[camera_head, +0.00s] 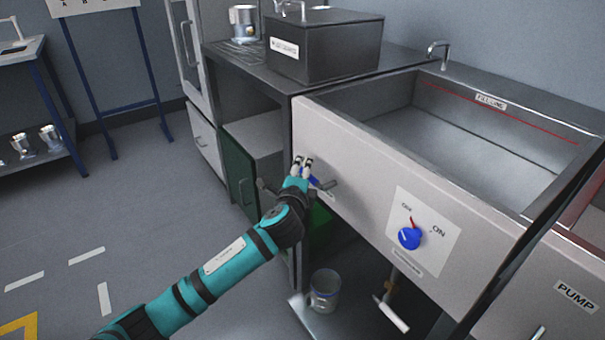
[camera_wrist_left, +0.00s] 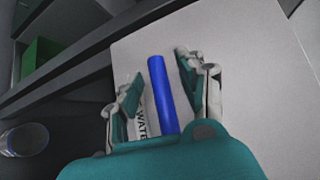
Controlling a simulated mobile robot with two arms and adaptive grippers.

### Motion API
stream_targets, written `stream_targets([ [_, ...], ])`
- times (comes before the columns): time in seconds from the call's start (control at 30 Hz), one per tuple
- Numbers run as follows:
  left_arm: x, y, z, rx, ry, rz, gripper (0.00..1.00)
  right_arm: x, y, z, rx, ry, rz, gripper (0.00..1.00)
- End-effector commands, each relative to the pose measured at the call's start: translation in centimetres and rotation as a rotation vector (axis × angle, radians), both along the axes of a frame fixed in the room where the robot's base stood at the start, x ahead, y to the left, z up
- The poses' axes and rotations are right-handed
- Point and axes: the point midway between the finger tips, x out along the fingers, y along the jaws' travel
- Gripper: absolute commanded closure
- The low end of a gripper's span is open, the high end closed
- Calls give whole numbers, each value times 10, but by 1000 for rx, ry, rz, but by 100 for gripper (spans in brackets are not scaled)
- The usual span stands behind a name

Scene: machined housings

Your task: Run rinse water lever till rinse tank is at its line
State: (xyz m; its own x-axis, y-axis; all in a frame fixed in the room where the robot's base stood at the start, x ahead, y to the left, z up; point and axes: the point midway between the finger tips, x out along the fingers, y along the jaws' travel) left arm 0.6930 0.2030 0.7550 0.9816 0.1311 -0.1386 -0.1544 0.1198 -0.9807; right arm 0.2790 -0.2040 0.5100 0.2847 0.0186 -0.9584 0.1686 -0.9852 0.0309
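The rinse tank (camera_head: 455,135) is a grey metal basin with a red line along its inner back wall and a label (camera_head: 490,101) above it. Its floor looks bare grey; I cannot make out a water level. The blue rinse water lever (camera_head: 313,181) is on the tank's pale front panel, partly hidden by my left gripper (camera_head: 302,165). In the left wrist view the blue lever (camera_wrist_left: 163,95) lies between the spread fingers of my left gripper (camera_wrist_left: 157,68), with gaps showing on both sides. A label reading "WATER" is partly covered beside it. My right gripper is not in view.
A blue knob (camera_head: 410,238) with an "ON" mark is on the same panel. A faucet (camera_head: 438,52) stands behind the tank. A dark box (camera_head: 325,43) sits on the bench to the left. A clear container (camera_head: 325,290) stands low below the panel.

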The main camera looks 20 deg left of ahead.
Motion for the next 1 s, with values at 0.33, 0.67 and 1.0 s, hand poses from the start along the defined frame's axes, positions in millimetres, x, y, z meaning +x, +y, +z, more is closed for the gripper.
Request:
stream_targets([
  [0.33,1,0,0,0,0,-1,72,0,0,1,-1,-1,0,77],
  [0.67,0,0,-1,0,2,0,100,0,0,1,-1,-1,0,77],
  [1.0,0,0,-2,2,1,0,100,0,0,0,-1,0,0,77],
])
